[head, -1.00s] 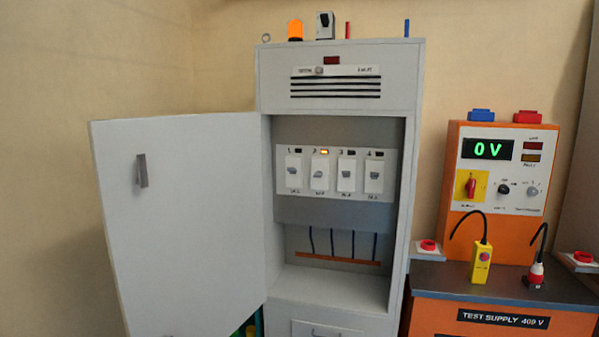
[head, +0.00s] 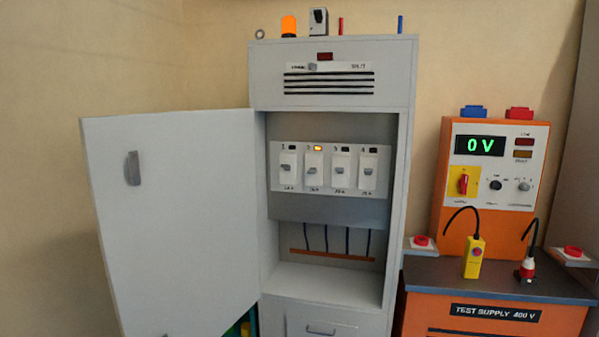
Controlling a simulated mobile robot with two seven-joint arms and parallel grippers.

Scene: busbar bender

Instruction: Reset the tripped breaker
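A grey cabinet (head: 258,190) stands open, its door (head: 170,225) swung out to the left. Inside is a white panel with several numbered breakers in a row. Breaker 2 (head: 313,169) has a lit orange lamp (head: 317,148) above it; the lamps over breaker 1 (head: 289,169), breaker 3 (head: 340,170) and breaker 4 (head: 367,172) are dark. The exact lever positions are too small to tell. Neither of my grippers is in view.
An orange test supply (head: 467,232) with a green "0 V" display (head: 480,145) stands on a bench (head: 500,282) to the right. A yellow pendant (head: 474,258) and a red plug (head: 526,270) are on the bench. An orange beacon (head: 288,26) is on the cabinet top. The cabinet opening is unobstructed.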

